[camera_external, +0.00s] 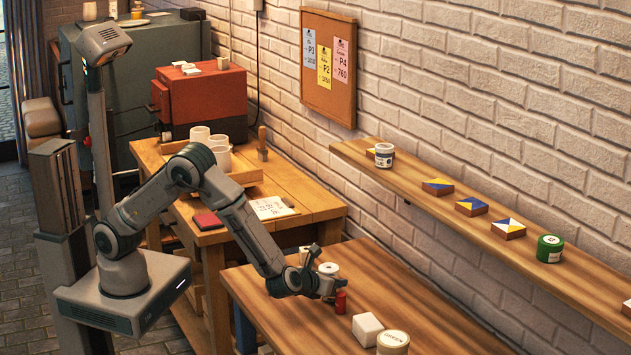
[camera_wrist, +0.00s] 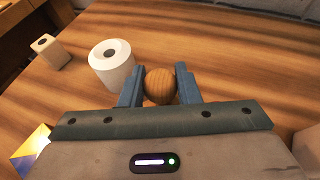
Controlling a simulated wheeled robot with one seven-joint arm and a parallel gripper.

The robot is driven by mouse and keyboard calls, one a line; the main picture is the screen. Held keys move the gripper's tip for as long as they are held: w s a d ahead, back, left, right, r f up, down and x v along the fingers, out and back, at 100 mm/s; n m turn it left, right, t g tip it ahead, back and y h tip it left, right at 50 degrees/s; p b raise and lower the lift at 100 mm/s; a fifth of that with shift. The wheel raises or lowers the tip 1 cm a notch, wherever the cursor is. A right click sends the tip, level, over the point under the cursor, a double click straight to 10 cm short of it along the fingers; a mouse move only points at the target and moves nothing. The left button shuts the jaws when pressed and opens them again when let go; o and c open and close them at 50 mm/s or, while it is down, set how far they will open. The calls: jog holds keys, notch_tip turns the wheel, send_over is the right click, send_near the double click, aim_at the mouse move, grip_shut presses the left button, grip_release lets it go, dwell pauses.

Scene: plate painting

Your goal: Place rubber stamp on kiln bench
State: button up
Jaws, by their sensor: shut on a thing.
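My gripper (camera_external: 328,287) is low over the front wooden table (camera_external: 262,300). In the wrist view its blue fingers (camera_wrist: 160,86) are shut on a round wooden knob (camera_wrist: 160,85), seen from above, which looks like the top of the rubber stamp. In the external view a small red upright piece (camera_external: 341,301) shows at the fingers; I cannot tell if it belongs to the stamp. Whether the stamp touches the table is unclear. Another wooden bench (camera_external: 318,202), bearing a red kiln-like box (camera_external: 205,97), stands behind; it looks like the kiln bench.
A white roll (camera_wrist: 112,65) stands close left of my fingers, with a small white block (camera_wrist: 45,50) beyond. A white cube (camera_external: 367,329) and a lidded jar (camera_external: 392,342) stand at right. The rear bench holds a cup tray (camera_external: 246,176), an open notebook (camera_external: 270,208) and a red pad (camera_external: 207,220).

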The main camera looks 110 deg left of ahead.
notch_tip(320, 180, up, 4)
jog(key=shift+f, duration=0.2)
jog(key=w+r+v, duration=0.1)
jog(key=r+v, duration=0.1)
jog(key=v, duration=1.1)
jog(key=shift+b, duration=0.35)
jog(key=shift+r, duration=0.1)
